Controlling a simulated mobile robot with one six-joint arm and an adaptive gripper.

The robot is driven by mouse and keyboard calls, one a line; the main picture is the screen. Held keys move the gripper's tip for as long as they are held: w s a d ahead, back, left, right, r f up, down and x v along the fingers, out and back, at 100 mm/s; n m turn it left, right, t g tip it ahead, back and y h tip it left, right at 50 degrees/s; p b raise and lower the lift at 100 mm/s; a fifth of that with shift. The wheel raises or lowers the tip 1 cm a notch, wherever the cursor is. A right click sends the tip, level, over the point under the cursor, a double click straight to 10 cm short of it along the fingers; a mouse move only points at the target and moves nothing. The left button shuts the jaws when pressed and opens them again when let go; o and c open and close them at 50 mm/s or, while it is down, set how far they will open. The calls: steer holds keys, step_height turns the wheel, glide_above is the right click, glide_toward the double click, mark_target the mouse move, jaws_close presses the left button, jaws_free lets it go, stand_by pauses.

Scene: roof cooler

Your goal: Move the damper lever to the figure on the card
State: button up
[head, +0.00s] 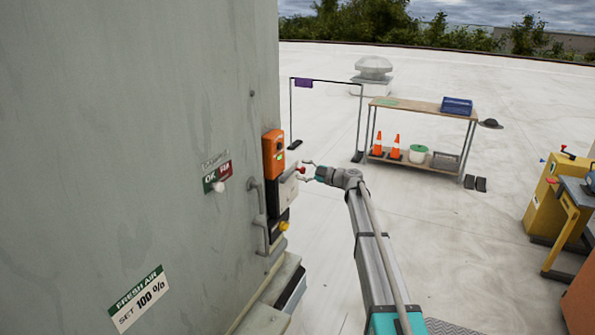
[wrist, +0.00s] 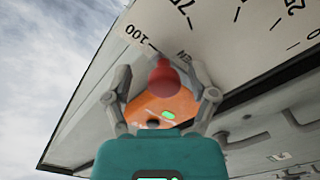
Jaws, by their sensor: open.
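The card (head: 139,299) on the grey cabinet wall reads "FRESH AIR SET 100 %". The damper lever's red knob (head: 301,170) sticks out beside the pale dial housing under an orange box. In the wrist view the red knob (wrist: 164,78) shows between my fingers, near the 100 end of the white scale (wrist: 215,22), which also carries 75 and 25. The lever's arm and pointer are mostly hidden, so I cannot tell its exact reading. My gripper (head: 306,171) is open, with one finger on each side of the knob (wrist: 162,82); contact is not clear.
The orange box (head: 272,148) and a grey handle (head: 258,205) are on the cabinet close by. A yellow knob (head: 284,226) sits below. A bench (head: 425,110) with cones and a blue crate stands farther off.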

steer(key=v, duration=1.2)
stand_by(0.4)
steer(key=s+a+f+m+g+h, duration=0.2)
steer(key=s+f+m+g+h, duration=0.25)
steer(key=s, duration=0.55)
steer(key=s+a+f+m+g+h, duration=0.1)
steer(key=s+f+m+h, duration=0.3)
steer(key=s+f, duration=0.55)
steer(key=s+d+f+m+h, duration=0.1)
steer(key=s+d+m+h, duration=0.1)
steer(key=s+m, duration=0.2)
steer(key=s+d+f+m+g+h, duration=0.1)
steer(key=s+m, duration=0.4)
steer(key=s, duration=0.5)
steer(key=s+d+f+m+g+h, duration=0.1)
steer(key=s+d+m+h, duration=0.3)
steer(key=s, duration=0.4)
steer(key=shift+d+f+m+h, duration=0.35)
steer(key=shift+d+f+h, duration=0.1)
steer(key=shift+d+f, duration=0.25)
